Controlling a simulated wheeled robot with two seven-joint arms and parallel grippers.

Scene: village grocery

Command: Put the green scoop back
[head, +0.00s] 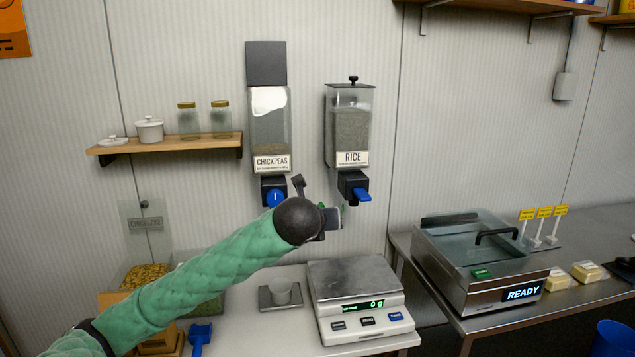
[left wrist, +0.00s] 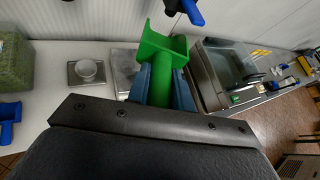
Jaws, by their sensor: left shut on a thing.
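My left gripper (head: 332,216) is raised in front of the wall, below the rice dispenser and above the scale. It is shut on the green scoop (left wrist: 162,58). In the left wrist view the scoop's handle sits between the two fingers (left wrist: 160,86), and its open square head points away from me. In the head view the gripper hides nearly all of the scoop; only small green bits show. A bin of green contents (left wrist: 14,62) stands at the left, partly behind my arm in the head view. My right gripper is in neither view.
A scale (head: 362,329) reading 0 g and a small cup on a tray (head: 280,291) stand on the counter. A blue scoop (head: 200,336) is at the counter's front left. Chickpeas (head: 269,125) and rice (head: 348,123) dispensers hang on the wall. A steel machine (head: 478,262) stands right.

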